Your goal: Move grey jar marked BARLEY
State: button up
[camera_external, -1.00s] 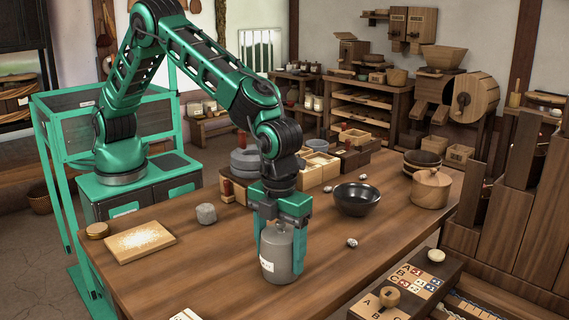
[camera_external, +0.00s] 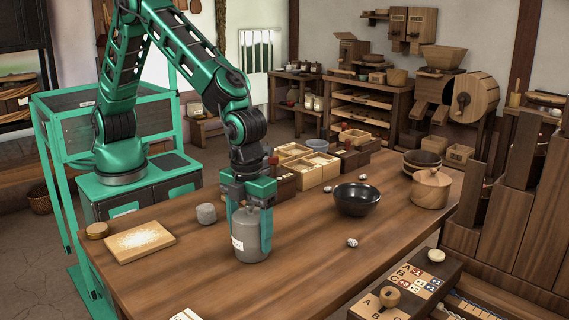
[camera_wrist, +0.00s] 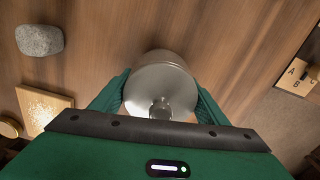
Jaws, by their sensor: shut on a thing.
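The grey jar (camera_external: 251,236) has a white label on its left side; the label's writing is too small to read. My gripper (camera_external: 252,207) points down with its two green fingers on either side of the jar's upper part, shut on it. The jar is upright over the wooden table (camera_external: 330,250); I cannot tell whether its base touches the top. In the wrist view the jar (camera_wrist: 160,88) shows from above, with its round lid and knob between the fingers.
A grey stone (camera_external: 206,213) and a board with pale grain (camera_external: 140,241) lie left of the jar. The table's front middle is clear.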

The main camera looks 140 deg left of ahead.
jog(key=shift+s, duration=4.4)
jog(key=o, duration=1.4)
jog(key=shift+r, duration=0.1)
notch_tip(320, 180, up, 11)
jog(key=shift+f, duration=0.2)
